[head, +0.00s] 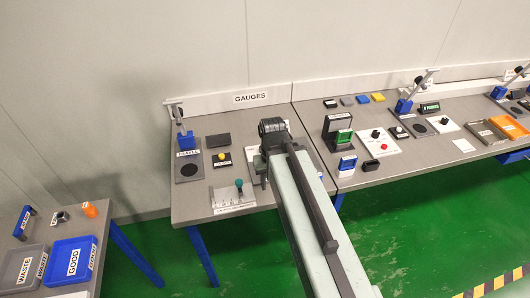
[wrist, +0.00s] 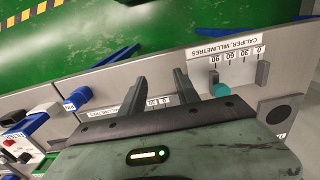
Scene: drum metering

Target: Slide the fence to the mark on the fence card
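My gripper (wrist: 161,76) shows in the wrist view with its two dark fingers apart and nothing seen between them. Behind the fingers a white printed scale strip (wrist: 157,100) is partly hidden; its full wording is not readable. To its right is a plate marked CALIPER MILLIMETRES (wrist: 232,48) with a teal knob (wrist: 221,90). In the head view the teal knob (head: 239,183) stands on the caliper plate (head: 228,200), left of my arm. I cannot make out the fence or a fence card for certain; my arm covers part of the bench there.
The grey GAUGES bench (head: 195,214) also bears a blue-based stand (head: 186,141) and a yellow-button box (head: 221,158). The right bench holds a green-screened unit (head: 340,135) and several small boxes. A blue GOOD tray (head: 72,262) is at lower left. Green floor lies in front.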

